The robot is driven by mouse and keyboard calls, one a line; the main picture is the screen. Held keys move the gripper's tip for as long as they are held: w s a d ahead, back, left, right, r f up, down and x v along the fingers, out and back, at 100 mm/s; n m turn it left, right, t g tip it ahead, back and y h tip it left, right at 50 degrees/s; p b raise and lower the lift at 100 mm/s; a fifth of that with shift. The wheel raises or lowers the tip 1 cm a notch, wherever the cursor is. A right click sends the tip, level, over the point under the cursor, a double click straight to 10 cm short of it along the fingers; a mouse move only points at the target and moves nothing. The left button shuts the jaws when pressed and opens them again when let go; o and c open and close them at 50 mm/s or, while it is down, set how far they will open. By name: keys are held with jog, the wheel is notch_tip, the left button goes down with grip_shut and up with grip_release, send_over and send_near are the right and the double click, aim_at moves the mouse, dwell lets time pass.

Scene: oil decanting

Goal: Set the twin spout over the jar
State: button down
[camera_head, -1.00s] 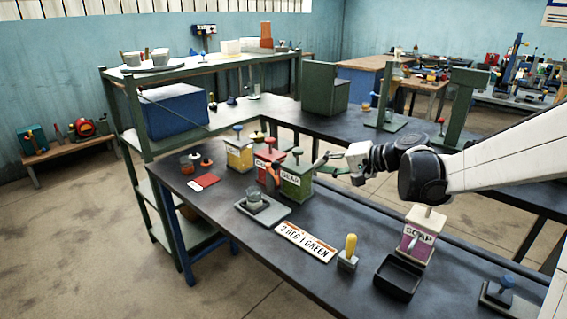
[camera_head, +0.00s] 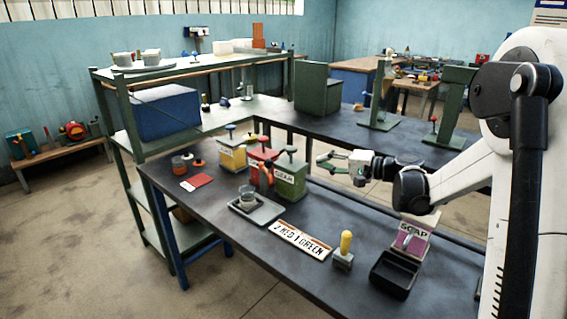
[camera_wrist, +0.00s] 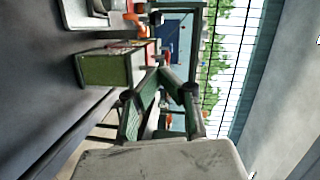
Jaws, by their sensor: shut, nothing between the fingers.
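The glass jar (camera_head: 247,196) stands upright on a grey tray (camera_head: 268,213) on the dark bench. An orange part (camera_head: 266,176), which looks like the twin spout, sits at the front between the red can (camera_head: 257,157) and the green can (camera_head: 291,180); its two outlets are too small to make out. Orange also shows beyond the green can in the wrist view (camera_wrist: 136,18). My gripper (camera_head: 320,160) is shut and empty, in the air to the right of the green can. Its green fingers also show in the wrist view (camera_wrist: 160,76).
A yellow can (camera_head: 232,156) stands left of the red one. A lettered plate (camera_head: 300,241), yellow-handled stamp (camera_head: 344,247), black bin (camera_head: 393,273) and purple soap can (camera_head: 411,238) line the bench front. A rear bench holds green stands.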

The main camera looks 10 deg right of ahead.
jog(key=s+a+x, duration=0.1)
jog(key=s+x, duration=0.1)
jog(key=x, duration=1.1)
jog(key=shift+a+b, duration=0.25)
jog(key=shift+b, duration=0.05)
jog(key=shift+s+f, duration=0.2)
jog(key=shift+s, duration=0.05)
